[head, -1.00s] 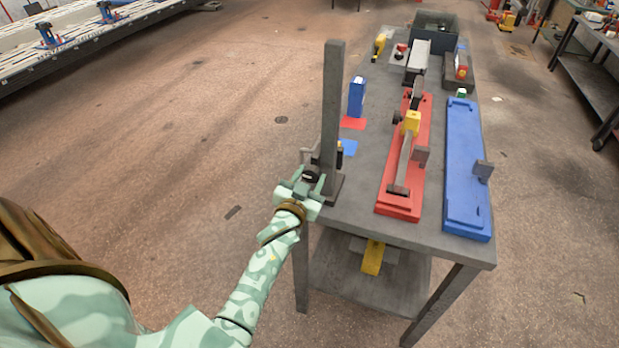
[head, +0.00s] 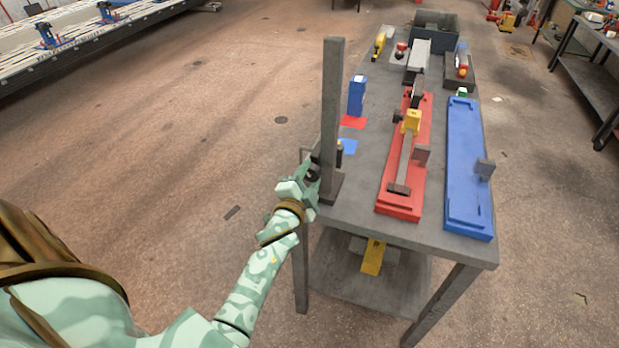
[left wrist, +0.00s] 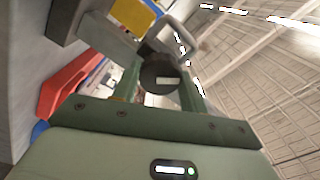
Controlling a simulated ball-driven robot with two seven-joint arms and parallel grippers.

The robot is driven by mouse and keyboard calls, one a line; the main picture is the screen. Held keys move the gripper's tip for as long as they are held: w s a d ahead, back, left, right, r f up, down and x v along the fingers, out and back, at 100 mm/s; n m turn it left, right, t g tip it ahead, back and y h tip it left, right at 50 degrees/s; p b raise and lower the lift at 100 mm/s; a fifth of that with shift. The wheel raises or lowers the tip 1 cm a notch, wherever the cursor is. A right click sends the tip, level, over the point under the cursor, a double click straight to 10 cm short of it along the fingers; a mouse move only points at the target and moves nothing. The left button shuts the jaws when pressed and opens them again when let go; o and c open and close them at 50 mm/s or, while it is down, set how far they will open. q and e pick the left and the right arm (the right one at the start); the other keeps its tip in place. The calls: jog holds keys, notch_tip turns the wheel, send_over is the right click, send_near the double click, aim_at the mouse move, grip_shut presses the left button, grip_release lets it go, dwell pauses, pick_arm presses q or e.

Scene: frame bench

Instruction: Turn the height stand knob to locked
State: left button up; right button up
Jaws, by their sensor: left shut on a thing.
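The height stand (head: 332,110) is a tall grey post on a base at the near left corner of the bench. Its dark round knob (head: 313,172) sits low on the post, on the side toward my left arm. My left gripper (head: 309,180) is at the knob, with its fingers shut on it. In the left wrist view the knob (left wrist: 160,73) is a dark disc with a pale bar mark, between the two green fingers of the gripper (left wrist: 160,85). The wrist looks rolled over in that view. My right gripper is not in view.
A red fixture (head: 400,205) with a yellow block and a blue fixture (head: 466,170) lie to the right on the grey bench (head: 380,90). A blue box (head: 356,97) stands behind the post. Bins and small tools fill the far end. The floor left of the bench is clear.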

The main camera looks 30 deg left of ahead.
pick_arm(q)
jog(key=m, duration=0.3)
jog(key=shift+f+m+b, duration=0.2)
jog(key=shift+m+b, duration=0.15)
jog(key=shift+m, duration=0.05)
jog(key=shift+m+b, duration=0.35)
jog(key=shift+m, duration=1.65)
jog(key=o, duration=1)
jog(key=shift+r, duration=0.1)
